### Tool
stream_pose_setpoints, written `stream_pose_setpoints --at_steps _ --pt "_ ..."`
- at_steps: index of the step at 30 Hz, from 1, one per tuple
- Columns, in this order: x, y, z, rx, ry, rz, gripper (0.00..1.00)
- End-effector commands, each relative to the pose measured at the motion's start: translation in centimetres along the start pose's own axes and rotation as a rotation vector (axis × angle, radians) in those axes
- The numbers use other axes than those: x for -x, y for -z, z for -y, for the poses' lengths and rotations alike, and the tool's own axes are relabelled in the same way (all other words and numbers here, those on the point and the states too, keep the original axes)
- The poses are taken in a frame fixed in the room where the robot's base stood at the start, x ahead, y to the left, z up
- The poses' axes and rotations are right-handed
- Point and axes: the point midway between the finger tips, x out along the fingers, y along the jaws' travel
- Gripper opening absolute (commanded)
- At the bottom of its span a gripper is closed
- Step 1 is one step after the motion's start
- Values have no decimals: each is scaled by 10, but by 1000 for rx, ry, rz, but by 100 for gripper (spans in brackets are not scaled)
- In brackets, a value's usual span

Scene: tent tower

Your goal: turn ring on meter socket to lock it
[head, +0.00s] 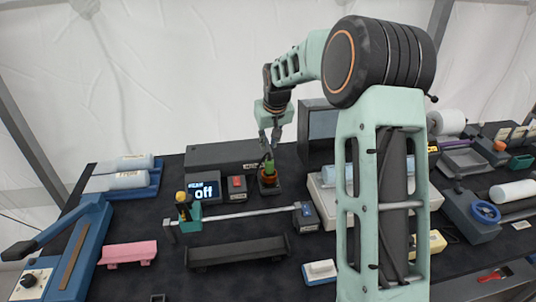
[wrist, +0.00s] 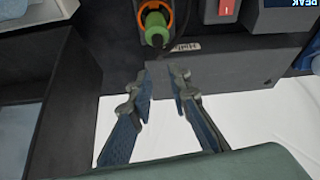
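The meter socket (head: 269,184) is a dark block at the back of the table, with an orange ring and a green plug (head: 268,167) standing in it. In the wrist view the orange ring (wrist: 170,18) surrounds the green plug (wrist: 157,27) at the top edge, partly cut off. My gripper (head: 270,143) hangs just above and behind the plug in the head view. In the wrist view my gripper (wrist: 160,78) is open, with nothing between its fingers, apart from the ring. Whether the ring is locked cannot be told.
A metal rod (head: 245,215) runs in front. A grey device (head: 318,121) stands to the right.

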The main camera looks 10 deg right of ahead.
Motion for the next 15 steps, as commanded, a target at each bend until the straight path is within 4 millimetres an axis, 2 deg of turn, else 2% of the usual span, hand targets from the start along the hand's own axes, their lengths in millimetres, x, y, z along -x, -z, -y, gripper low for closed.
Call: stream_pose_setpoints --at_steps 9,15 --pt "-58 -1 1 0 2 4 17" --pt "-79 0 0 0 1 2 17"
